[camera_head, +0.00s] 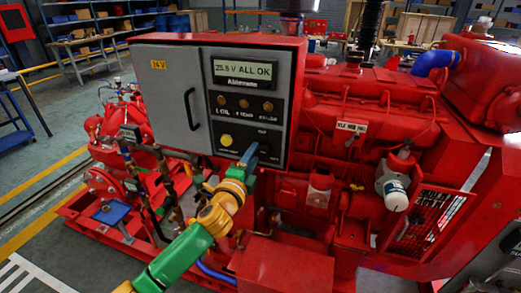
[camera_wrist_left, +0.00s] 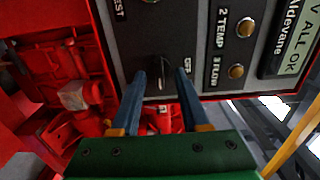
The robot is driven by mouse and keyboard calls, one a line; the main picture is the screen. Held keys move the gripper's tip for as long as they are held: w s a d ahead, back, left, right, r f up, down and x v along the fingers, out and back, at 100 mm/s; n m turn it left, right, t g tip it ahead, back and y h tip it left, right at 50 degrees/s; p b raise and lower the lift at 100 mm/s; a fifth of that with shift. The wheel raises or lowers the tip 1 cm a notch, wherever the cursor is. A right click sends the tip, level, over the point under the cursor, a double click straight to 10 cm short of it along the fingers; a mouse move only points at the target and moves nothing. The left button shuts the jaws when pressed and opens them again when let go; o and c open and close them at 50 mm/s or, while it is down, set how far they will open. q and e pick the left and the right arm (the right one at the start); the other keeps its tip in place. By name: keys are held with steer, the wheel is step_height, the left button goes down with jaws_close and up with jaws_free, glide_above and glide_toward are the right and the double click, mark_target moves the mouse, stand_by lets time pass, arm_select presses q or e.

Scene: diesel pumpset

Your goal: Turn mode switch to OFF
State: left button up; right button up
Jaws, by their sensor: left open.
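The red control panel (camera_head: 240,100) stands at upper middle in the head view, its display reading "ALL OK". My left gripper (camera_head: 250,155) is at the panel's lower right, its fingers hiding the mode switch there. In the left wrist view the mode switch (camera_wrist_left: 160,64) is a black knob with a pale pointer mark. The open, empty fingers of my left gripper (camera_wrist_left: 160,75) lie on either side of the knob. Contact cannot be told. An "OFF" label (camera_wrist_left: 188,64) is partly covered by the right-hand finger. My right gripper is not in view.
A yellow button (camera_head: 226,140) sits left of my gripper on the panel, below a row of amber lamps (camera_head: 244,104). A grey cabinet door (camera_head: 176,98) with a black handle is to the left. Red engine parts (camera_head: 350,110) fill the right side.

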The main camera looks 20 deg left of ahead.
mark_target(260, 152)
arm_select(q)
steer(key=w, duration=0.1)
steer(key=w+d, duration=0.1)
steer(key=w, duration=0.1)
steer(key=shift+f, duration=0.1)
steer(key=shift+s+a, duration=0.1)
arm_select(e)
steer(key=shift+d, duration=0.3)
arm_select(q)
steer(key=shift+a, duration=0.1)
jaws_close()
